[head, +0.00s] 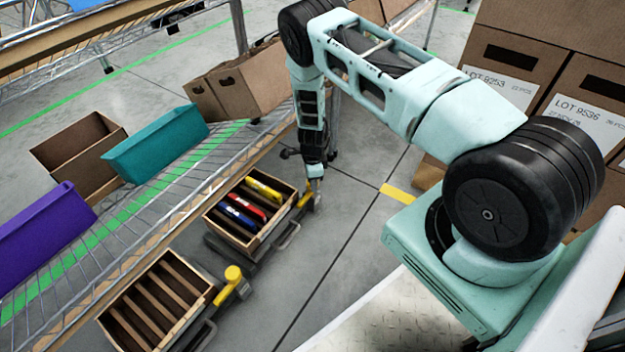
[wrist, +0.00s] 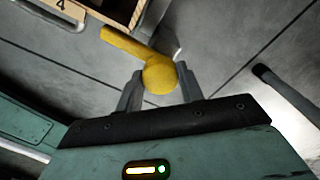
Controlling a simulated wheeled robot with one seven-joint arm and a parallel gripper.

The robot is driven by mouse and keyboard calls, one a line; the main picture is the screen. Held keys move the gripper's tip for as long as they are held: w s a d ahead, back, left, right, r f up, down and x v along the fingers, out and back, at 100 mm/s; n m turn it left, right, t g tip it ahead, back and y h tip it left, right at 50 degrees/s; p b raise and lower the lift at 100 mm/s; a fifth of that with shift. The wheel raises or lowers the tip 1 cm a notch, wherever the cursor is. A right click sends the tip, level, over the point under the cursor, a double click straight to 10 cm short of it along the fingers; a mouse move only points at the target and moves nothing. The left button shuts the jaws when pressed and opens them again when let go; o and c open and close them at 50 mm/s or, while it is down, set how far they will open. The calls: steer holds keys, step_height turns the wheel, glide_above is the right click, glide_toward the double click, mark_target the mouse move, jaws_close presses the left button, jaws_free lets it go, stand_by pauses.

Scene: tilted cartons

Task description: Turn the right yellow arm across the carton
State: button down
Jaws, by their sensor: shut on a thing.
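The right yellow arm (head: 305,201) is at the right side of a tilted wooden carton (head: 249,247). In the wrist view its round knob (wrist: 160,76) sits between the two fingers of my gripper (wrist: 159,88), which is shut on it. Its bar runs up and left toward the edge of the carton (wrist: 118,10), which shows a "4". In the head view my gripper (head: 316,188) reaches down at the carton's right end and partly hides the arm. The carton holds yellow, red, blue and dark items in slots.
A second carton (head: 201,305) with empty slots stands nearer, with another yellow arm (head: 233,275) at its right. A wire shelf (head: 150,222) with purple (head: 40,235) and teal bins (head: 155,145) lies left. Stacked boxes (head: 520,50) stand right.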

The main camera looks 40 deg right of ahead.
steer(key=c, duration=0.9)
jaws_free()
steer(key=shift+r, duration=0.1)
step_height(320, 180, up, 17)
steer(key=p, duration=0.7)
steer(key=shift+r, duration=0.1)
